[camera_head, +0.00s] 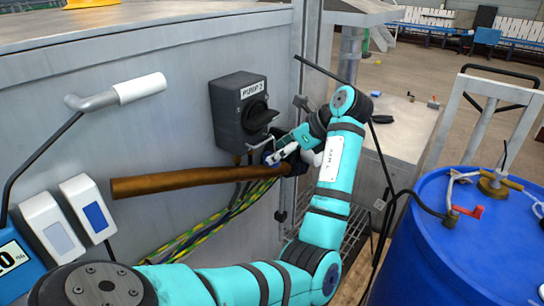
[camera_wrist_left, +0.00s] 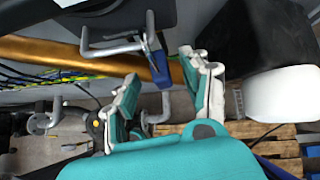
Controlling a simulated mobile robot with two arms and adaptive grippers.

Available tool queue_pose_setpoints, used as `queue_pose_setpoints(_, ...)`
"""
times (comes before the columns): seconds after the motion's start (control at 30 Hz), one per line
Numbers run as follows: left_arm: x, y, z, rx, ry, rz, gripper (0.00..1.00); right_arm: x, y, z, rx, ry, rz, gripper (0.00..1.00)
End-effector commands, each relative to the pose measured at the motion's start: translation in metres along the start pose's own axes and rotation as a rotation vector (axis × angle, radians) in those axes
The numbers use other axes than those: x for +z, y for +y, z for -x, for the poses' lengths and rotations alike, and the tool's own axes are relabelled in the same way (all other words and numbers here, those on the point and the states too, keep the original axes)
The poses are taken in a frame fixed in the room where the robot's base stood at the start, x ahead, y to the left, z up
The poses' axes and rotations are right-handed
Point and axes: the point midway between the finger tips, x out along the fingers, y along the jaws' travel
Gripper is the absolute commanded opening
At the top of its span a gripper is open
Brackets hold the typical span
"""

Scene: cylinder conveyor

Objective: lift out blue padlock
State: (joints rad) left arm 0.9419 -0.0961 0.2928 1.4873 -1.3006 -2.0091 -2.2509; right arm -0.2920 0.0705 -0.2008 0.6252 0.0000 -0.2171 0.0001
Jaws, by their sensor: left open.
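The blue padlock (camera_wrist_left: 157,62) shows in the left wrist view, edge-on, beside a bent grey metal bar (camera_wrist_left: 112,48) below the dark switch box. Whether its shackle still passes around the bar is unclear. In the head view a small blue patch of it (camera_head: 267,157) shows under the switch box, mostly hidden by my gripper. My left gripper (camera_head: 279,158) is open in front of it. In the left wrist view its fingers (camera_wrist_left: 160,70) stand apart on either side of the padlock, and neither clearly touches it. My right gripper is in neither view.
The dark switch box labelled pump 2 (camera_head: 240,112) is on the grey metal cabinet wall (camera_head: 150,130). A brown pipe (camera_head: 180,183) runs just below, with yellow-green cables (camera_head: 215,217). A blue drum (camera_head: 450,250) stands at the right. A white rounded part (camera_wrist_left: 283,92) is at right in the wrist view.

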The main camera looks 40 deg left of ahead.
Motion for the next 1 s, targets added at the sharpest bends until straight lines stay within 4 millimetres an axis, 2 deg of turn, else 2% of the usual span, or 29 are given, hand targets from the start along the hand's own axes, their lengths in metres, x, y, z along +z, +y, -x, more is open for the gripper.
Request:
queue_pose_setpoints(0.1,0.000,0.000,-0.016,0.001,0.000,0.000,0.47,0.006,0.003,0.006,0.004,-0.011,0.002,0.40)
queue_pose_setpoints(0.2,0.000,0.000,-0.024,-0.001,0.000,0.001,0.47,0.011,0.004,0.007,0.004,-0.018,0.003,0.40)
queue_pose_setpoints(0.43,-0.001,0.000,-0.026,-0.001,0.000,0.001,0.47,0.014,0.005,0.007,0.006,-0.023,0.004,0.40)
queue_pose_setpoints(0.8,-0.001,0.000,-0.026,-0.001,0.000,0.001,0.00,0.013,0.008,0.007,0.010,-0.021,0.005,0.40)
queue_pose_setpoints(1.0,-0.001,0.000,-0.025,-0.001,-0.001,0.002,0.00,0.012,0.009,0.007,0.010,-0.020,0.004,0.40)
